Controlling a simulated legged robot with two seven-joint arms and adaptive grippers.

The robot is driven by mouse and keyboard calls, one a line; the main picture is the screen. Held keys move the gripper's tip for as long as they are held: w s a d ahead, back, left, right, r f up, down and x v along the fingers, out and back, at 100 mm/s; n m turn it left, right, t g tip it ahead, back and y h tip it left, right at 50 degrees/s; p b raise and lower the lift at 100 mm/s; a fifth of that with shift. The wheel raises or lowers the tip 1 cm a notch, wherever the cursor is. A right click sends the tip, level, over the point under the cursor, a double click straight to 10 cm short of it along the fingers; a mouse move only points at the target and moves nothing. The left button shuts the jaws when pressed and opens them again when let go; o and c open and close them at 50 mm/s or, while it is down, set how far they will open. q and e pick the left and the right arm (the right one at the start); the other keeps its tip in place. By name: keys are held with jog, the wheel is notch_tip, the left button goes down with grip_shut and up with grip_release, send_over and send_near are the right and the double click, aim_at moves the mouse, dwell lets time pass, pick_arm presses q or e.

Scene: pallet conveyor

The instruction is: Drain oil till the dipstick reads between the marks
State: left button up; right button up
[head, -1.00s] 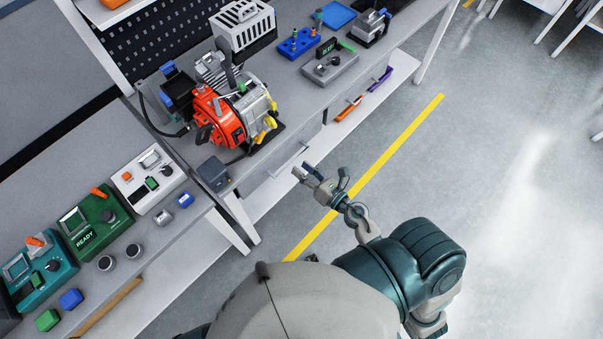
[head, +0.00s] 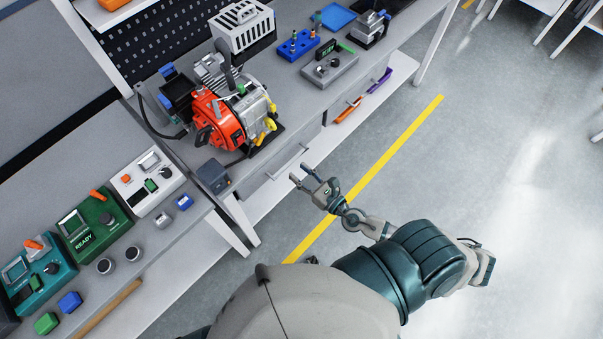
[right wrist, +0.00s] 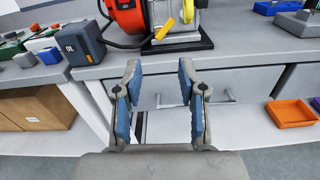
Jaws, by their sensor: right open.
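The engine (head: 228,108), with an orange-red housing and grey metal parts, stands on the grey bench. A yellow handle (head: 268,126) sits on its near right side; a yellow part also shows in the right wrist view (right wrist: 165,28). I cannot make out the dipstick or its marks. My right gripper (head: 302,174) is open and empty, in front of the bench and below the engine's level. In the right wrist view its blue-padded fingers (right wrist: 158,82) are spread before a drawer front (right wrist: 240,84). My left gripper is not in view.
A small dark box (head: 214,176) sits at the bench corner. An orange tray (head: 348,110) and a purple tray (head: 380,80) lie on the lower shelf. Test boxes, including a green one marked READY (head: 95,222), stand on the left bench. The floor at right is open.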

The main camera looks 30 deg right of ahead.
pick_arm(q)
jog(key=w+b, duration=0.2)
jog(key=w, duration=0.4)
pick_arm(e)
jog(key=m+p, duration=0.2)
jog(key=m, duration=0.6)
send_near(263, 137)
jog(key=p+x, duration=0.1)
jog(key=x, duration=0.7)
jog(key=shift+w+d+f, duration=0.1)
jog(key=shift+w+f, duration=0.05)
jog(key=shift+w+a, duration=0.25)
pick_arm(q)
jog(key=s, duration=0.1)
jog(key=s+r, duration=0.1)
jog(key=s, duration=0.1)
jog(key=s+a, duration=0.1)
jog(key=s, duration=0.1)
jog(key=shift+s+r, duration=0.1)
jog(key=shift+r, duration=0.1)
pick_arm(e)
jog(key=shift+d, duration=0.1)
